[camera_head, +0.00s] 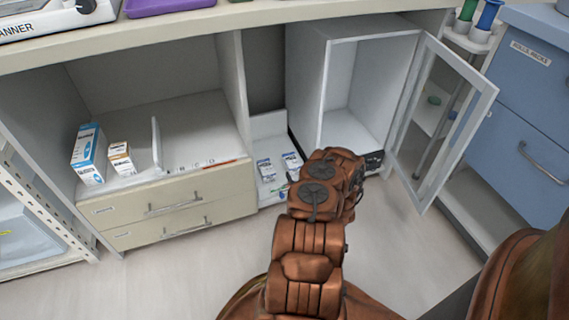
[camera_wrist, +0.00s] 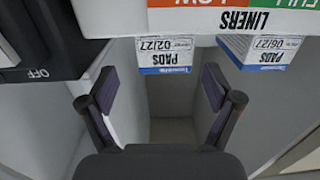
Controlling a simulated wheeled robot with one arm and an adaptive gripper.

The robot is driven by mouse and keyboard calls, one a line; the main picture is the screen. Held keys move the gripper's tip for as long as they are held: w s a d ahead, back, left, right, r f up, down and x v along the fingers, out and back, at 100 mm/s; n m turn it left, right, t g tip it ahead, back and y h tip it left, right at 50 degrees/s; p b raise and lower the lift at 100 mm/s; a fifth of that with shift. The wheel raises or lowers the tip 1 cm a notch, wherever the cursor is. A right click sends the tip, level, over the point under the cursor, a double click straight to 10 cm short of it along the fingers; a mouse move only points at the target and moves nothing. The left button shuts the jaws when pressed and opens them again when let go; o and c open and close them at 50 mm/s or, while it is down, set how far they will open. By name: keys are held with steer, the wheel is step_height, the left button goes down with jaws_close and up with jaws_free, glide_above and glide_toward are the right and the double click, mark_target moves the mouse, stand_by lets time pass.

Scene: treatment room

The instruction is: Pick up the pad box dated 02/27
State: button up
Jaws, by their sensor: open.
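In the wrist view, the pad box dated 02/27 (camera_wrist: 165,56) is white and blue, with its lettering upside down. A like box dated 06/27 (camera_wrist: 262,52) is to its right, with a gap between them. My gripper (camera_wrist: 158,88) is open and empty. Its two dark fingers point toward the 02/27 box, one to each side of it in the picture, and no contact shows. In the head view, two small white and blue boxes (camera_head: 266,171) (camera_head: 291,162) are in the low middle bay; their dates are too small to read. My arm hides the gripper there.
A white edge with LINERS labels (camera_wrist: 262,20) borders the boxes in the wrist view. A dark unit marked OFF (camera_wrist: 40,60) is at left. In the head view, an open glass door (camera_head: 440,120) is to the right, and drawers (camera_head: 170,205) to the left.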

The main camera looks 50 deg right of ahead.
mark_target(292, 160)
steer(key=shift+s+f, duration=0.3)
steer(key=shift+f, duration=0.1)
steer(key=shift+b+x, duration=0.65)
steer(key=shift+x, duration=0.45)
steer(key=shift+w+d+r+b, duration=0.25)
steer(key=shift+w+b, duration=0.2)
steer(key=shift+w, duration=0.25)
steer(key=shift+w+d+r+b, duration=0.15)
steer(key=shift+w+d+b, duration=0.15)
steer(key=shift+w+b, duration=0.3)
steer(key=shift+w+d+r+b, duration=0.2)
steer(key=shift+w+d+b, duration=0.15)
steer(key=shift+w, duration=0.5)
steer(key=shift+w+d+r, duration=0.1)
steer(key=shift+w+d, duration=0.2)
steer(key=shift+w, duration=0.15)
steer(key=c, duration=1.2)
